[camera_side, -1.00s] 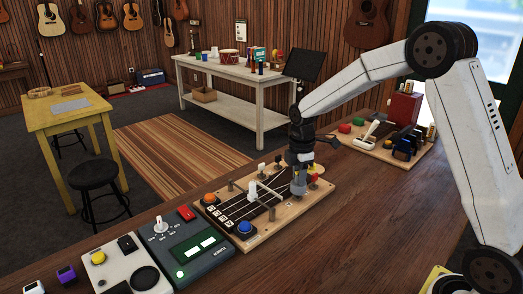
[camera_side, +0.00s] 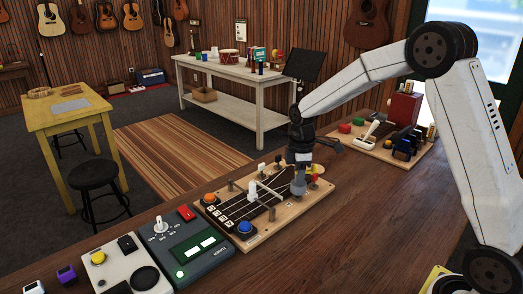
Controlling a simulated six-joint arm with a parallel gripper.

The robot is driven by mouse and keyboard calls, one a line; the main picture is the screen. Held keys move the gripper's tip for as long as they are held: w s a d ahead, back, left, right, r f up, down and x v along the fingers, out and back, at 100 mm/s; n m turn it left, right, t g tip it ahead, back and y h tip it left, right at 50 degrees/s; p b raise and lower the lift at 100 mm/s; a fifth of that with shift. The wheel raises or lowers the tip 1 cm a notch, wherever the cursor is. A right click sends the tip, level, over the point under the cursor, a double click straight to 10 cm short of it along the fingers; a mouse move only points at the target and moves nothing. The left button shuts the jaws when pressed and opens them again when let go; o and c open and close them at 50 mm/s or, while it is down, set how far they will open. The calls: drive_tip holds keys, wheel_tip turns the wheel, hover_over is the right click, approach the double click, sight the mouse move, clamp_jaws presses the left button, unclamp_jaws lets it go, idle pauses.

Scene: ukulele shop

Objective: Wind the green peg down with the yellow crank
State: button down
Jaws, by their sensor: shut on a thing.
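My gripper (camera_side: 299,187) points down over the right end of the wooden board with the black fretboard and strings (camera_side: 262,227). It is shut, and its fingers hide most of what they hold, which I take to be the yellow crank. Small yellow and red parts (camera_side: 316,172) show just right of the fingers; I cannot tell which is crank and which is peg. The green peg cannot be made out and may be behind the gripper. A white peg (camera_side: 261,168) and a dark peg stand at the board's back edge.
A blue button (camera_side: 245,227) and an orange button (camera_side: 209,198) sit at the board's left end. A dark green tuner box (camera_side: 196,246) and a white panel (camera_side: 125,270) lie further left. Another board (camera_side: 378,152) with a white lever stands at the right. The front wood is clear.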

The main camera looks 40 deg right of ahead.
drive_tip(key=shift+m, duration=1.4)
drive_tip(key=shift+m, duration=3)
